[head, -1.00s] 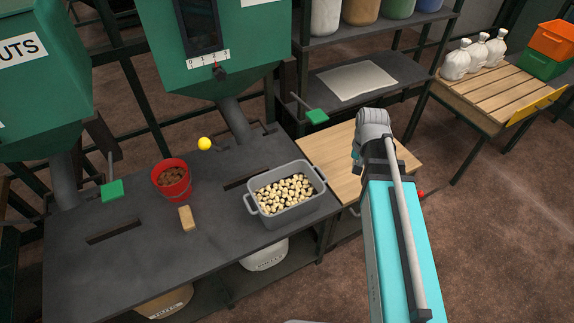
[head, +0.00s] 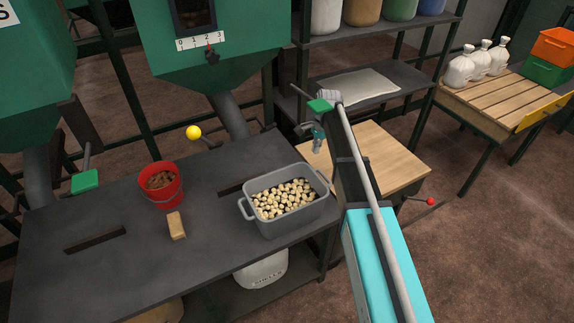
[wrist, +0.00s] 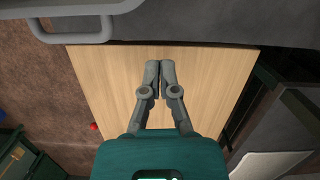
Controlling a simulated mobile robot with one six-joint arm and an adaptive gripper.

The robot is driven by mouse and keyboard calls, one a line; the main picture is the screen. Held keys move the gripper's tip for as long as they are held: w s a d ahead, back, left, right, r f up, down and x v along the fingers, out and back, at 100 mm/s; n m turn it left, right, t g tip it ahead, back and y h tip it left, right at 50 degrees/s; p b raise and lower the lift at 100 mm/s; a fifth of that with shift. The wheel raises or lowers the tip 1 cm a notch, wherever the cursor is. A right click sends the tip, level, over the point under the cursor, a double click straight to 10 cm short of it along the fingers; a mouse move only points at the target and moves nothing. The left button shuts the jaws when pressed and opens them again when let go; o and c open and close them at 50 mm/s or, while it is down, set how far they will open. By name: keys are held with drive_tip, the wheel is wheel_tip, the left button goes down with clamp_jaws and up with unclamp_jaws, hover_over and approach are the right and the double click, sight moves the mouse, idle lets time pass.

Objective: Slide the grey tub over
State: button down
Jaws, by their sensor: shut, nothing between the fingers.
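The grey tub (head: 290,222) stands on the dark bench top, near its right end, filled with pale nuts. It has a handle at each end. My gripper (head: 317,146) is above the wooden board to the right of the bench, behind and right of the tub. In the wrist view my gripper (wrist: 160,64) points at the wooden board with its fingers together and nothing between them. The tub's handle and wall (wrist: 75,38) show at the top left of that view, apart from the fingertips.
A red bucket (head: 162,190) of brown nuts, a wooden block (head: 176,225) and a yellow ball (head: 193,132) on a lever are left of the tub. Dark slots cut the bench top. The wooden board (head: 385,165) is bare. Green hoppers hang above the bench.

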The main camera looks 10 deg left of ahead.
drive_tip(key=shift+s+a, duration=0.1)
drive_tip(key=shift+a, duration=0.05)
drive_tip(key=s+a, duration=0.2)
drive_tip(key=a, duration=0.1)
drive_tip(key=s+a, duration=0.5)
drive_tip(key=a, duration=0.1)
drive_tip(key=shift+s+a, duration=0.1)
drive_tip(key=shift+s, duration=0.1)
drive_tip(key=shift+f+b, duration=0.75)
drive_tip(key=shift+b, duration=0.1)
